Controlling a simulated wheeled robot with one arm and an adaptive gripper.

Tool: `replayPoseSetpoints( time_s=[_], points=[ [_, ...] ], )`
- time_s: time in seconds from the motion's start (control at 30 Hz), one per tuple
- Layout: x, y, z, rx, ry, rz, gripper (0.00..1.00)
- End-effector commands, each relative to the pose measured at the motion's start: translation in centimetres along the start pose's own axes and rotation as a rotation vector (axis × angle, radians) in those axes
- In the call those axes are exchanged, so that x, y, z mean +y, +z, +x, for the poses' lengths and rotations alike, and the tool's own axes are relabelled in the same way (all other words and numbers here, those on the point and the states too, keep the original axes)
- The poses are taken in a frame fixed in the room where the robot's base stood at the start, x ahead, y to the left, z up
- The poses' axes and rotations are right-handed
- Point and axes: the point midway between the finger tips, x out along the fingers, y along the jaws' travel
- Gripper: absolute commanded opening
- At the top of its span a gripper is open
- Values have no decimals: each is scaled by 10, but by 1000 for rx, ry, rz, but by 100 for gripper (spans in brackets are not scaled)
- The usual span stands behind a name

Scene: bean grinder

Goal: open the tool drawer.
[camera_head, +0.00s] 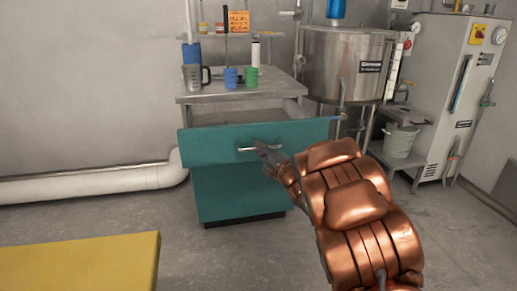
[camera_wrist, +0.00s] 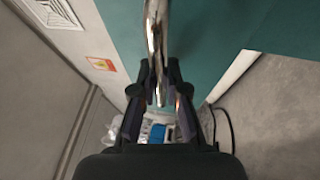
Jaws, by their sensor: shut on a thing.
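The tool drawer has a teal front (camera_head: 215,147) with a metal bar handle (camera_head: 246,149). The front stands out from the teal cabinet (camera_head: 235,192), and part of the drawer's inside shows between it and the grey worktop. My gripper (camera_head: 265,150) is at the right part of the handle. In the wrist view, the fingers of my gripper (camera_wrist: 162,92) are shut on the shiny handle (camera_wrist: 156,40), which runs between them, with the teal front (camera_wrist: 215,35) beside it. The drawer's contents cannot be made out in the head view.
A metal jug (camera_head: 192,78), a blue cup (camera_head: 231,78) and a green cup (camera_head: 251,76) stand on the worktop (camera_head: 210,94). A steel tank (camera_head: 345,62) and a bucket (camera_head: 400,142) are at the right. A yellow surface (camera_head: 80,265) is at the front left.

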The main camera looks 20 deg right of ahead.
Motion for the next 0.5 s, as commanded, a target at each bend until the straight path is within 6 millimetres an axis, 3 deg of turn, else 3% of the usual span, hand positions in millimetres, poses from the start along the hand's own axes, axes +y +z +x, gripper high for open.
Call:
replayPoseSetpoints(
  time_s=[0.5],
  points=[
    [0,-6,-8,-5,-3,5,0]
  ],
)
